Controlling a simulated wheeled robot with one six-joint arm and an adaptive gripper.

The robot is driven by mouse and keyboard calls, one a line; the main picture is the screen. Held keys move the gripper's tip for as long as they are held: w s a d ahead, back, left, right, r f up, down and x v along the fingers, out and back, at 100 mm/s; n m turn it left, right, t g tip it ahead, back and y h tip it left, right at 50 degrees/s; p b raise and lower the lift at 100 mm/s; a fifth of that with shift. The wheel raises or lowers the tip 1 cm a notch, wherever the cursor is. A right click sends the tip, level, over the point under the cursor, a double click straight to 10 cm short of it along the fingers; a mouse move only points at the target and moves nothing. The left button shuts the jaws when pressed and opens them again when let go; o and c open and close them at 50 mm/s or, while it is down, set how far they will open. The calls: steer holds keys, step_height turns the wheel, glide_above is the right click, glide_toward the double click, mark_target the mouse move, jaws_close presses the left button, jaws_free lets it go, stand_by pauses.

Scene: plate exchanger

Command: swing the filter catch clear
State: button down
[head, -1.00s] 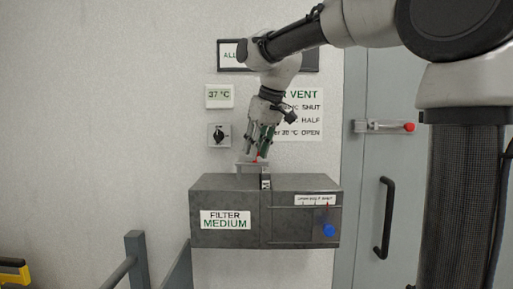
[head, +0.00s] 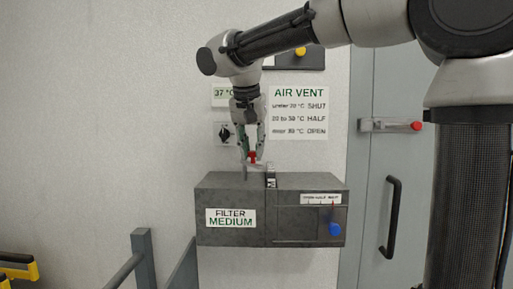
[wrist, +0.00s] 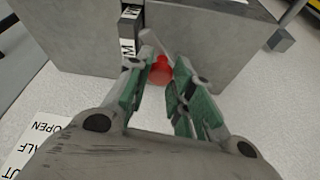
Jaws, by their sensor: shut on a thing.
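The filter catch is a pale grey bar (wrist: 152,40) with a red knob (wrist: 160,71) at its end. In the head view the red knob (head: 252,157) is above the top of the dark grey box (head: 229,187) marked FILTER MEDIUM. My gripper (head: 252,154) points down from above, shut on the red knob. In the wrist view the fingers (wrist: 161,74) flank the knob, and the bar slants from it toward the slot in the box. A narrow lettered piece (wrist: 128,35), likely the filter's end, shows in that slot. The fingers partly hide the catch.
The wall behind carries a dark rotary switch (head: 224,134), a temperature display (head: 222,94) and an AIR VENT sign (head: 299,110). A blue knob (head: 334,229) is on the box front. A door with a black handle (head: 388,230) is at right; railings (head: 143,255) stand lower left.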

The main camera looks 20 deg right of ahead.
steer(key=shift+w+a+r+m+g+h, duration=0.1)
steer(key=shift+a+m+g+h, duration=0.3)
steer(key=shift+m, duration=0.75)
steer(key=shift+w+a+m+g+h, duration=0.2)
steer(key=shift+a+m, duration=0.4)
steer(key=shift+m, duration=0.6)
steer(key=shift+s+a+r+m+g+h, duration=0.15)
steer(key=shift+a+m+h, duration=0.3)
steer(key=shift+m, duration=0.7)
steer(key=shift+w+f, duration=0.1)
steer(key=c, duration=1.2)
jaws_free()
steer(key=shift+a+f, duration=0.1)
steer(key=v, duration=1.2)
